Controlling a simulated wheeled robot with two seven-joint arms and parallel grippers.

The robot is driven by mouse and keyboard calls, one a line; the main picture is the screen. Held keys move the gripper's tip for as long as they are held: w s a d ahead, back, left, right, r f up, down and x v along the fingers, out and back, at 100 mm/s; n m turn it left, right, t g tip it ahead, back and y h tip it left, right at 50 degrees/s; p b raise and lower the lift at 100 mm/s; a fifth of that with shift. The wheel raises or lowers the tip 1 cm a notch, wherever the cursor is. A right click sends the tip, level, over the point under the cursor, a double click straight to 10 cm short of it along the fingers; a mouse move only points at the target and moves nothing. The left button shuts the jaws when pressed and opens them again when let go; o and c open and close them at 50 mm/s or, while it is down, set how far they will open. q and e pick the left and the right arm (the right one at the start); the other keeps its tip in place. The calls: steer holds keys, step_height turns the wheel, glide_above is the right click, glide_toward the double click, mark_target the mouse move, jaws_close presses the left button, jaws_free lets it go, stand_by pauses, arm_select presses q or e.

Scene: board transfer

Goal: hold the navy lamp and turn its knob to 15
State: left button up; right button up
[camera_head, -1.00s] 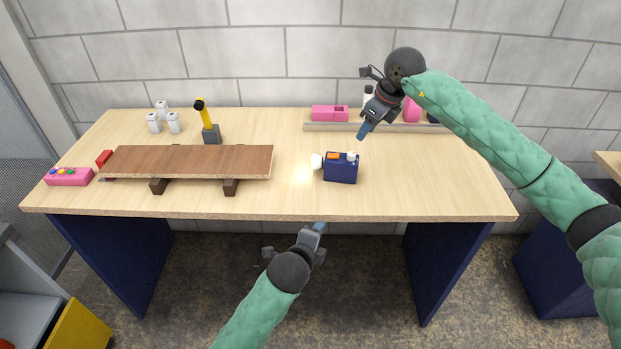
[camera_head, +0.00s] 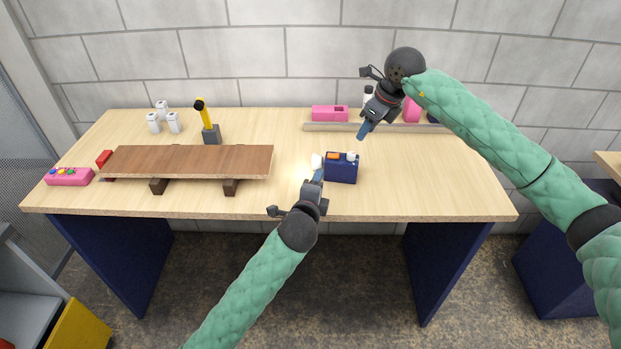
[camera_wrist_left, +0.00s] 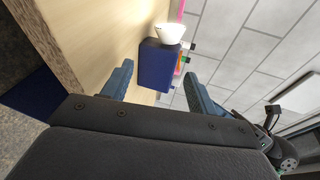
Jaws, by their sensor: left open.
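The navy lamp (camera_head: 342,174) stands on the table right of centre, its pale, glowing head (camera_head: 317,160) to the left. On its top are an orange patch (camera_head: 333,155) and a whitish knob (camera_head: 351,156); the dial reading is too small to tell. My left gripper (camera_head: 319,175) is open just in front of the lamp, near its left end. In the left wrist view the navy body (camera_wrist_left: 157,66) shows beyond and between the parted fingers, not gripped. My right gripper (camera_head: 363,131) hangs above the table behind the lamp; its finger gap is not visible.
A brown board (camera_head: 190,160) lies on dark supports at the left. A yellow-and-black tool (camera_head: 207,120), white canisters (camera_head: 154,122) and a pink button box (camera_head: 69,176) stand around it. A low rail (camera_head: 340,127) with a pink box (camera_head: 329,113) lies behind. The table's right side is clear.

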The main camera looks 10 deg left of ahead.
mark_target(314, 167)
arm_select(q)
steer(key=w+n, duration=0.1)
steer(key=w+a+n+y, duration=0.1)
steer(key=w+a+n, duration=0.1)
steer(key=w, duration=0.1)
steer(key=shift+x, duration=3.75)
steer(key=shift+a+r, duration=0.15)
